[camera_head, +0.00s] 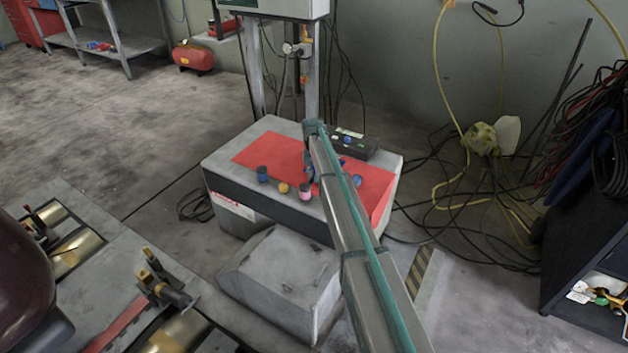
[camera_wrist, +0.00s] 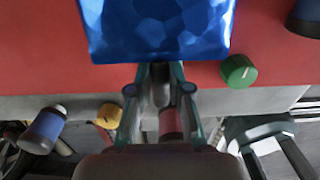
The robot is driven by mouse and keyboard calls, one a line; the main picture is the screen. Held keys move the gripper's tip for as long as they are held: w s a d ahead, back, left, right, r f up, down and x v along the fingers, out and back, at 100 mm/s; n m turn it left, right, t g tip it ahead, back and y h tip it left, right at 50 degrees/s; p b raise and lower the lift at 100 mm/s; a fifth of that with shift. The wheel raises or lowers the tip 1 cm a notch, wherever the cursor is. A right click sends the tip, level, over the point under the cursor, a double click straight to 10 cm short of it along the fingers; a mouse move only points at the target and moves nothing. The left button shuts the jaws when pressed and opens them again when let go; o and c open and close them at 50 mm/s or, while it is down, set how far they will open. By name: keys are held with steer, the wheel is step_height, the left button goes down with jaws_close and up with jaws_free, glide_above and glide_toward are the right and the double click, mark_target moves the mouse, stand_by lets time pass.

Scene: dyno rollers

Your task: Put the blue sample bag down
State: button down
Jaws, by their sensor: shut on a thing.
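The blue sample bag (camera_wrist: 155,28) is shiny and foil-like and fills the top middle of the wrist view. My gripper (camera_wrist: 160,76) is shut on its near edge. In the head view my arm covers most of the gripper and bag; only small blue patches show beside the arm. The bag is over the red mat (camera_head: 265,150) on the grey bench. I cannot tell whether it touches the mat.
Around the bag are a dark blue cylinder (camera_head: 262,174), a yellow piece (camera_head: 283,188), a pink cylinder (camera_head: 305,192) and a green knob-like piece (camera_wrist: 238,71). A black button box (camera_head: 352,144) is behind. The mat's left part looks clear.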

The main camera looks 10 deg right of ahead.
steer(key=shift+f, duration=0.7)
steer(key=c, duration=1.1)
jaws_free()
step_height(320, 180, up, 12)
steer(key=p, duration=0.1)
steer(key=shift+p, duration=0.3)
steer(key=shift+s+a, duration=0.1)
